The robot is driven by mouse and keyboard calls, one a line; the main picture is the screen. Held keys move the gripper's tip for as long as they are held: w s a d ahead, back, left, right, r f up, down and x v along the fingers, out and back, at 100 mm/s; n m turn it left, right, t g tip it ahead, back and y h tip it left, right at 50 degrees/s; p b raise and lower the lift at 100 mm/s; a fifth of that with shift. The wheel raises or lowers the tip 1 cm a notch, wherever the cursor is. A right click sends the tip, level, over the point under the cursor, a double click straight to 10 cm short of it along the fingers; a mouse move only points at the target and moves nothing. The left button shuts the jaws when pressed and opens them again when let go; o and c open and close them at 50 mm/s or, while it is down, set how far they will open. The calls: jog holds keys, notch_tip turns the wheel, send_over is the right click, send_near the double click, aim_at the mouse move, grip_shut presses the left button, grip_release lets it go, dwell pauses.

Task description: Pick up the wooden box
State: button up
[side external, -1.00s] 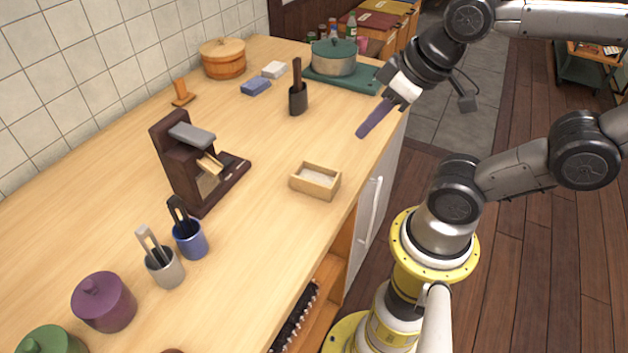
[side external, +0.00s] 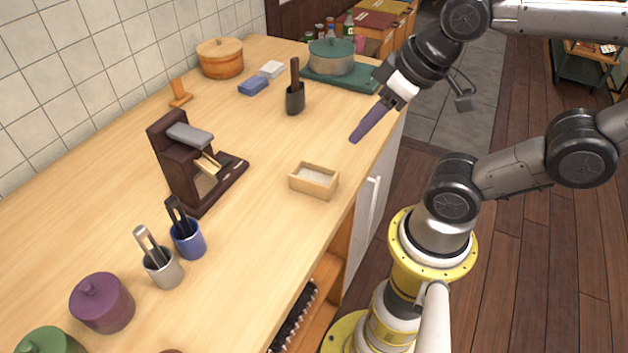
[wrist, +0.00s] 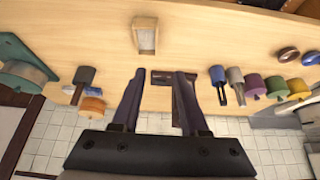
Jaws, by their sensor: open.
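The wooden box (side external: 312,188) is a small, open, light-wood box with pale contents. It stands upright near the counter's front edge in the side external view. My gripper (side external: 355,137) is above the counter, up and to the right of the box in that view, apart from it. In the wrist view the box (wrist: 146,51) is at the top centre, past the fingertips. There my gripper (wrist: 158,75) shows two dark purple fingers spread apart with nothing between them.
A dark wooden stand (side external: 178,175) is left of the box. A dark holder (side external: 295,100) and a teal pot (side external: 330,58) are farther back. Blue (side external: 189,240) and grey (side external: 163,270) utensil cups stand in the foreground. The counter around the box is clear.

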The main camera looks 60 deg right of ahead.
jog(key=m, duration=0.2)
jog(key=m+g, duration=0.6)
jog(key=m, duration=0.9)
send_over(333, 179)
notch_tip(333, 179, down, 4)
notch_tip(333, 179, down, 14)
jog(key=shift+f, duration=0.15)
grip_shut()
dwell(0.5)
